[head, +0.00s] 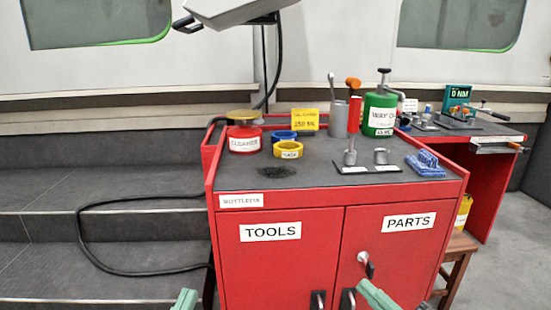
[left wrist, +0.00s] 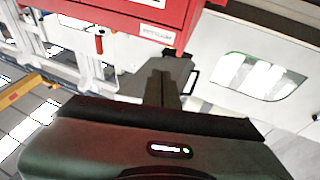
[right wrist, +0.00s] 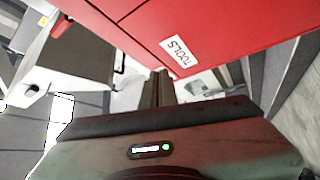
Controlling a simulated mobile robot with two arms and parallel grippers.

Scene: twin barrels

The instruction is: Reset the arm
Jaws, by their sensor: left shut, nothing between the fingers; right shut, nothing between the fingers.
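My left gripper (left wrist: 165,85) shows in the left wrist view as a narrow dark pair of fingers, closed together and empty. My right gripper (right wrist: 157,88) looks the same in the right wrist view, shut with nothing held. In the head view only small green-grey parts of my arms show at the bottom edge, in front of the red cabinet (head: 281,268). Both grippers are apart from the objects on the cabinet top.
On the cabinet's dark top stand a red cleaner tin (head: 244,140), tape rolls (head: 288,150), a yellow box (head: 305,120), a green canister (head: 380,114) and a blue cloth (head: 425,164). A wooden stool (head: 460,246) stands at right. A black hose (head: 82,240) lies on the left steps.

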